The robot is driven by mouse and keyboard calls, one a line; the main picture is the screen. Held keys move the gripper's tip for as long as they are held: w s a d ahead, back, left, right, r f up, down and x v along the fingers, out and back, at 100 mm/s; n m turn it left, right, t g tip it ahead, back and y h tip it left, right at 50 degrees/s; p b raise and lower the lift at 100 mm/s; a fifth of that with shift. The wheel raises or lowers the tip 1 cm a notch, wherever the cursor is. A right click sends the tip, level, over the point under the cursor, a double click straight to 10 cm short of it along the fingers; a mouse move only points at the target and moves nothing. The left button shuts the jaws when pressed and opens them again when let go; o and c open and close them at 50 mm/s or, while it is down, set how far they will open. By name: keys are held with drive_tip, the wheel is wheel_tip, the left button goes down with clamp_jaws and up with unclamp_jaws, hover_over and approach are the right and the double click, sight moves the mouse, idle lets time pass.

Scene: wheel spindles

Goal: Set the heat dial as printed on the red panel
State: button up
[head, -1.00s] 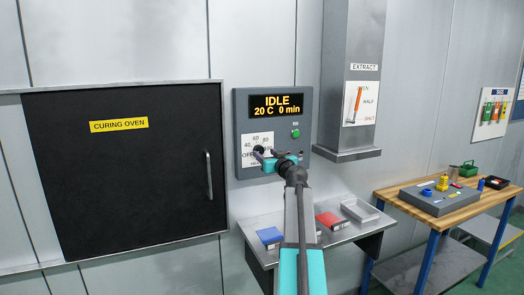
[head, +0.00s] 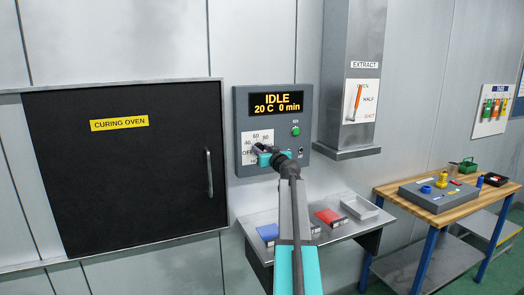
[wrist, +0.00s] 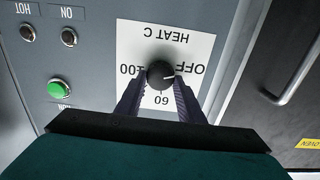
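The heat dial (wrist: 160,74) is a black knob with a white pointer line on a white card marked HEAT C, seen upside down in the wrist view. The line points toward OFF. My gripper (wrist: 159,84) has its two dark fingers on either side of the knob, apart from each other; I cannot tell whether they touch it. In the head view my gripper (head: 259,150) is in front of the dial card (head: 250,137) and hides the knob. The display (head: 276,104) reads IDLE, 20 C, 0 min. No printed red panel is readable.
A green button (wrist: 60,90) and two dark sockets marked HOT and ON sit beside the dial. The oven door (head: 125,170) with its handle is left. A shelf (head: 300,238) below holds a red item (head: 330,217), a blue item and a grey tray. An extract lever (head: 357,100) is right.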

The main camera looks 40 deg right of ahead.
drive_tip(key=c, duration=0.4)
drive_tip(key=shift+c, duration=0.2)
drive_tip(key=shift+m+b, duration=0.5)
drive_tip(key=shift+b, duration=0.1)
drive_tip(key=m+b, duration=0.2)
drive_tip(key=m, duration=0.1)
drive_tip(key=shift+d+f, duration=0.1)
drive_tip(key=m+b, duration=0.2)
drive_tip(key=m, duration=0.8)
drive_tip(key=shift+s+d, duration=0.1)
drive_tip(key=m+p, duration=0.1)
drive_tip(key=m, duration=0.4)
drive_tip(key=shift+f+m+p, duration=0.1)
drive_tip(key=shift+m+p, duration=0.3)
